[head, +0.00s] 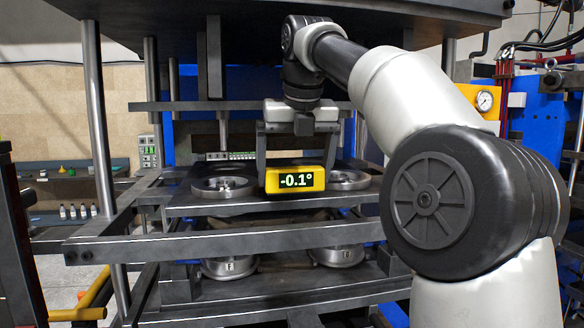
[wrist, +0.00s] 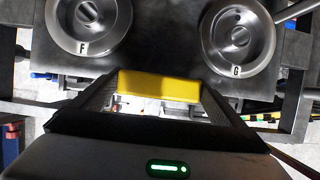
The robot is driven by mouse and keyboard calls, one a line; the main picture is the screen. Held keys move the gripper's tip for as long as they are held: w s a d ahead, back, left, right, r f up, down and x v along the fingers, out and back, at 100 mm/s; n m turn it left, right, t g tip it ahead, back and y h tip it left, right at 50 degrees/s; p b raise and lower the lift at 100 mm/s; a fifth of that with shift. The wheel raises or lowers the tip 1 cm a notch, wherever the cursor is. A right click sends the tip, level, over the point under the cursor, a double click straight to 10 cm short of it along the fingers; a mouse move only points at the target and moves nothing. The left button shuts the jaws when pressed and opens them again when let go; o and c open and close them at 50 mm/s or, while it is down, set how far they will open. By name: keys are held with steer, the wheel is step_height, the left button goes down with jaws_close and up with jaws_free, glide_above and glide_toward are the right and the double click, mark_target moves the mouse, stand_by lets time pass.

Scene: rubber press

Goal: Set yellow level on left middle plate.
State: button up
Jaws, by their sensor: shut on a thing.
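My gripper (head: 296,172) points down and is shut on the yellow level (head: 295,181), one finger at each end. The level's dark display faces the head camera and reads -0.1°. It is held near the middle of the press's middle plate (head: 200,209), between a left round metal disc (head: 223,187) and a right one (head: 348,180). In the wrist view the level (wrist: 160,86) lies between the fingers, close to the edge of a dark plate. I cannot tell whether it touches the plate.
The wrist view shows round metal parts marked F (wrist: 88,25) and G (wrist: 237,38). Two round parts sit on a lower tier (head: 230,267). A dark upper crossbar (head: 180,106) and steel columns (head: 98,120) frame the space. A small white box (head: 148,151) stands at left.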

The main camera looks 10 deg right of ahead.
steer(key=w+p, duration=0.1)
steer(key=w, duration=0.2)
steer(key=shift+a+r, duration=0.1)
steer(key=shift+r, duration=0.05)
step_height(320, 180, down, 2)
steer(key=shift+f+b, duration=0.1)
steer(key=shift+b, duration=0.4)
steer(key=shift+s+r, duration=0.25)
steer(key=shift+w+f, duration=0.1)
steer(key=shift+f, duration=0.1)
steer(key=o, duration=0.9)
steer(key=shift+r, duration=0.55)
steer(key=p+v, duration=0.1)
steer(key=v, duration=0.2)
steer(key=shift+f, duration=0.1)
steer(key=shift+s+d+f+b, duration=0.1)
steer(key=shift+s+f+b, duration=0.2)
steer(key=shift+s+b, duration=0.25)
steer(key=shift+s+d+f+b, duration=0.1)
steer(key=shift+s+f+b, duration=0.3)
steer(key=shift+s, duration=0.2)
steer(key=s+b, duration=0.6)
steer(key=s, duration=0.2)
steer(key=shift+s+r, duration=0.15)
steer(key=shift+s, duration=0.15)
steer(key=shift+s+a+r+b, duration=0.1)
steer(key=shift+s+r+b, duration=0.2)
steer(key=shift+s, duration=0.3)
